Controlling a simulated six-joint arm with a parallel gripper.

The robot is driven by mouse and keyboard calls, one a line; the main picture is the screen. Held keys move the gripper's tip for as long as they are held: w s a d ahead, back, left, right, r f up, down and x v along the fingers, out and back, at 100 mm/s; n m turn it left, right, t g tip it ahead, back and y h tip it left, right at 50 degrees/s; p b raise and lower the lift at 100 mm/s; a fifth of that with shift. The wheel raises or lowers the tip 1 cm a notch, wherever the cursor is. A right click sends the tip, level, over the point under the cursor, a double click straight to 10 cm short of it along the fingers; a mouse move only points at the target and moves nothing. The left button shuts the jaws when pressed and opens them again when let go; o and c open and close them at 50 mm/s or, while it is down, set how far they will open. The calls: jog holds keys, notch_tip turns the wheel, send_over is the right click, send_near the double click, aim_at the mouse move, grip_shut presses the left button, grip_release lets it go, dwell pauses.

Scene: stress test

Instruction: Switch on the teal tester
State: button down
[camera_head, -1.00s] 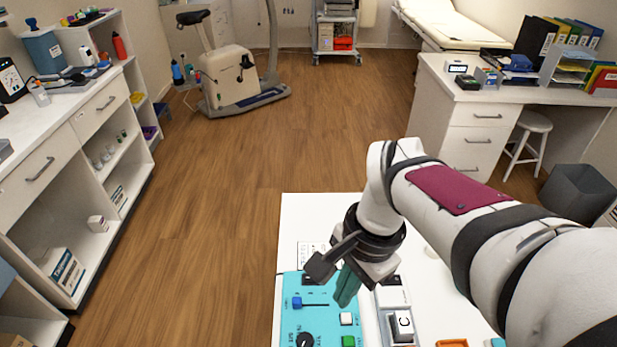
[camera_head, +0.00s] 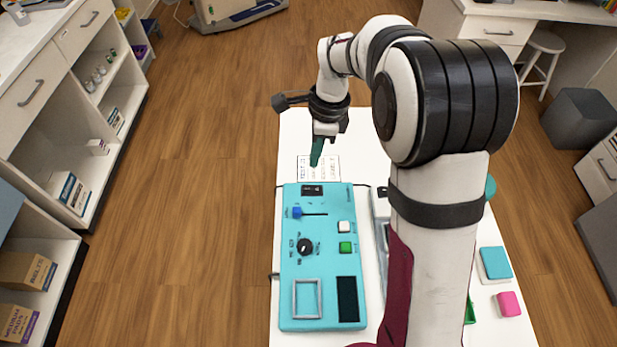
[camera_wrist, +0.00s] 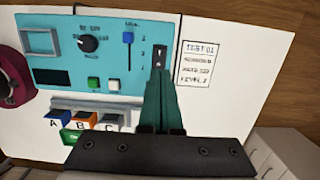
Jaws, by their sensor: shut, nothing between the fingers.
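The teal tester (camera_head: 322,268) lies flat on the white table. Its black rocker switch (camera_head: 312,189) is at the far end. The switch shows in the wrist view (camera_wrist: 160,54) just beyond my fingertips. The tester also has a blue slider (camera_head: 297,212), a black knob (camera_head: 304,246), a white button (camera_head: 344,227), a green button (camera_head: 345,247), an empty frame and a dark display. My gripper (camera_head: 316,162), with dark green fingers, is shut and empty, pointing down near the switch end. In the wrist view the fingertips (camera_wrist: 159,74) overlap the switch's near edge; contact cannot be told.
A printed card (camera_head: 330,165) lies beyond the tester's far end. Blocks lettered A, B and C (camera_wrist: 111,121) sit beside the tester in the wrist view. A blue pad (camera_head: 496,263) and a pink block (camera_head: 508,303) lie at right. My arm hides part of the table.

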aim_at(307, 189)
jog(key=f, duration=0.3)
jog(key=a+f, duration=0.1)
jog(key=f, duration=0.5)
jog(key=shift+a+f, duration=0.15)
jog(key=shift+f, duration=0.15)
jog(key=shift+a+f, duration=0.1)
jog(key=shift+f, duration=0.1)
jog(key=shift+d+r, duration=0.2)
jog(key=shift+d, duration=0.6)
